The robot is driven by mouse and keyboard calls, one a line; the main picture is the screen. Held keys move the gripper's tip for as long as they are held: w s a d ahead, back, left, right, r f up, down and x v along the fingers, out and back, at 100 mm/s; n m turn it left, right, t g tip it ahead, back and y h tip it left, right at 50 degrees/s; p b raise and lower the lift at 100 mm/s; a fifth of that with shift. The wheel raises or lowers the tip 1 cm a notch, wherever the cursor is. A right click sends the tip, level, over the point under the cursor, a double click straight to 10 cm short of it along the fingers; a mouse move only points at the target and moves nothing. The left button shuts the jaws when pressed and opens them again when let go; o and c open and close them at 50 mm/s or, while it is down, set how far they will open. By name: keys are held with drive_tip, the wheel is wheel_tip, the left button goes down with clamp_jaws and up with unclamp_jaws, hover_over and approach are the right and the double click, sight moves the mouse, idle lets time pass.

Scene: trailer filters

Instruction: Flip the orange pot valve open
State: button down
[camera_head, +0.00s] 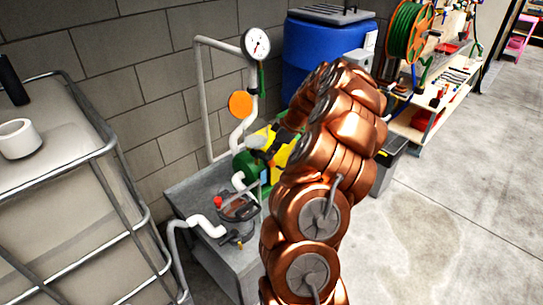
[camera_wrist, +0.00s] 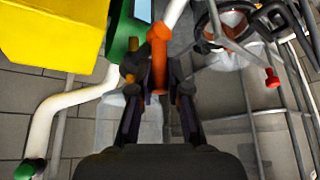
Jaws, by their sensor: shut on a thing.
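An orange valve handle (camera_wrist: 158,62) stands upright in the middle of the wrist view, between my fingertips. My gripper (camera_wrist: 160,92) is shut on it, with one dark finger on each side. In the head view my gripper (camera_head: 262,147) is a dark shape at the end of my copper arm, beside the green and yellow equipment; the handle cannot be made out there. A clear pot (camera_head: 238,207) with a dark ring top and a red knob (camera_head: 217,202) sits on the grey stand. The pot (camera_wrist: 229,48) and red knob (camera_wrist: 272,78) also show in the wrist view.
White pipes (camera_head: 203,226) run around the pot, and a gauge (camera_head: 256,43) and orange disc (camera_head: 240,104) stand above. A caged tank (camera_head: 70,190) is at left, a blue barrel (camera_head: 318,50) behind. Open floor (camera_head: 440,230) lies at right.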

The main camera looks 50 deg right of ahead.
idle(0.3)
drive_tip(key=c, duration=1.4)
unclamp_jaws()
drive_tip(key=v, duration=1.2)
